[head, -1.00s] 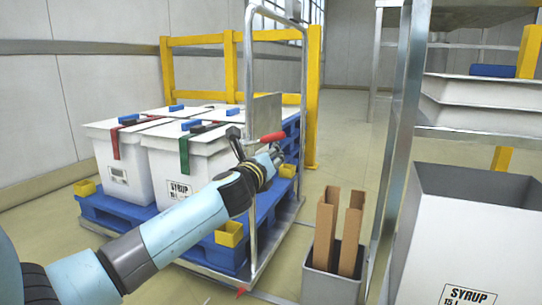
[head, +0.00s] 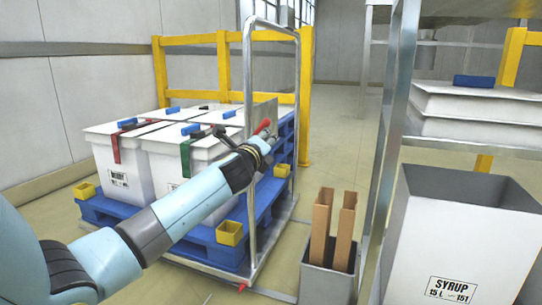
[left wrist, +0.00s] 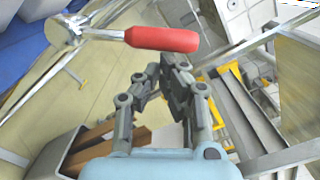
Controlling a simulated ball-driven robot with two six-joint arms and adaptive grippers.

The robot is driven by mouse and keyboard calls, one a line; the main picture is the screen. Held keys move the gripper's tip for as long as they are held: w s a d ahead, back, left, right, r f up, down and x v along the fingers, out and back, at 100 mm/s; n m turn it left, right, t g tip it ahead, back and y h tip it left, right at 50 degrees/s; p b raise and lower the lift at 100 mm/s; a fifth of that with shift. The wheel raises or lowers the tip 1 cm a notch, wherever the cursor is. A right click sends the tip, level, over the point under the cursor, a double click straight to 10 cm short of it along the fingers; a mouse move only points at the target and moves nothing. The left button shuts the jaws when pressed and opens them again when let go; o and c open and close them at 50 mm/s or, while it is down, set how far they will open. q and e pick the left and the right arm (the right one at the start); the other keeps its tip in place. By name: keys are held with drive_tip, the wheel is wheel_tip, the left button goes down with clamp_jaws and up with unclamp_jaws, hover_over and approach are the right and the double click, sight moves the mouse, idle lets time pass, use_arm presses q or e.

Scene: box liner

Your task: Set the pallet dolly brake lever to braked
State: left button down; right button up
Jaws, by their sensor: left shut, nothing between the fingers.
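The brake lever has a red handle (head: 262,127) and sits by the grey plate on the dolly's upright metal frame. In the head view the handle slants up to the right, partly hidden by my arm. In the left wrist view the red handle (left wrist: 162,39) lies across the top, joined to a round metal hub (left wrist: 62,32). My left gripper (head: 270,138) is just below and beside the handle. Whether any part touches the lever is unclear. My right gripper is not in view.
The dolly carries a blue pallet (head: 205,248) with white lidded boxes (head: 150,165). A grey bin (head: 328,277) with brown boards stands right of it. A metal rack (head: 388,140) and a large syrup box (head: 440,250) fill the right. Yellow rails (head: 305,95) stand behind.

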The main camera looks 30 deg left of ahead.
use_arm(q)
drive_tip(key=r+n, duration=0.1)
drive_tip(key=a+r+n+p, duration=0.1)
drive_tip(key=n, duration=0.1)
drive_tip(key=shift+s+a+r, duration=0.2)
drive_tip(key=shift+a, duration=0.1)
drive_tip(key=a+n, duration=0.1)
drive_tip(key=a+r+n+p, duration=0.1)
drive_tip(key=a+n+p, duration=0.1)
drive_tip(key=shift+s+r, duration=0.35)
drive_tip(key=shift+s, duration=0.05)
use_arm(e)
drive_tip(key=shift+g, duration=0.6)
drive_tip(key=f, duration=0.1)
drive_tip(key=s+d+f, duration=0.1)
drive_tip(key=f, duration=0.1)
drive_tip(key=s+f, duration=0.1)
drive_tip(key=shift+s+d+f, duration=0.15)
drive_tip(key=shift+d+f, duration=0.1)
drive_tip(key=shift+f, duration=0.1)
use_arm(q)
drive_tip(key=shift+a, duration=0.2)
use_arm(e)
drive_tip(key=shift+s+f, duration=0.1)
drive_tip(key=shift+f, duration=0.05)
use_arm(q)
drive_tip(key=shift+d, duration=0.15)
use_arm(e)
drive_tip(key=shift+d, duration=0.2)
